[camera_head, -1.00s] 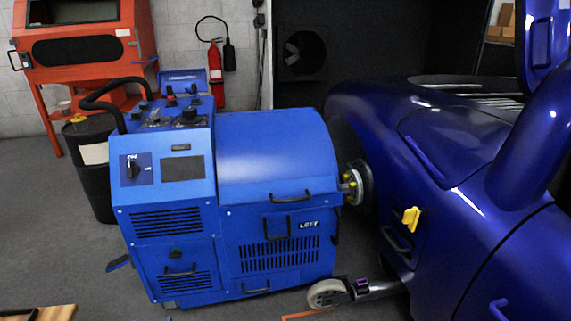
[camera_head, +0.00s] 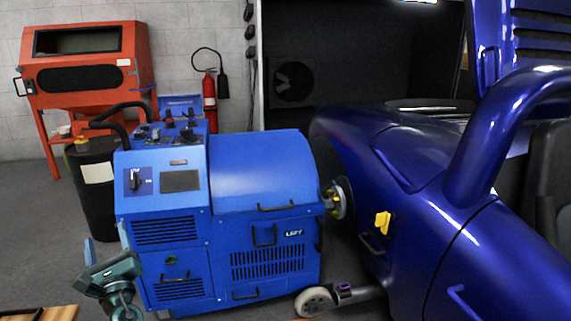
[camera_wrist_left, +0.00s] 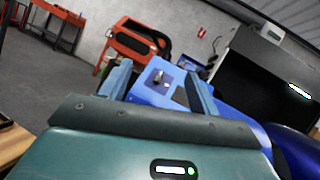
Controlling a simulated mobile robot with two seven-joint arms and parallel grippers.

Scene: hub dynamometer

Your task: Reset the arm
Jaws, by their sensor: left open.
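My left gripper (camera_head: 107,244) shows at the lower left of the head view, its teal body low and its two blue-grey fingers pointing up. In the left wrist view the fingers (camera_wrist_left: 158,84) stand apart with nothing between them. The blue dynamometer cabinet (camera_head: 265,175), marked LEFT, stands behind and to the right of the gripper. Its control panel (camera_head: 152,180) has a black rotary switch. The cabinet's hub coupling (camera_head: 338,198) meets the blue car's side. My right gripper is not in view.
The blue car (camera_head: 400,180) fills the right side. A black drum (camera_head: 95,195), an orange blasting cabinet (camera_head: 85,65) and a red extinguisher (camera_head: 209,95) stand at the back left. A wooden surface edge (camera_head: 45,313) shows at the lower left. Grey floor is open at the left.

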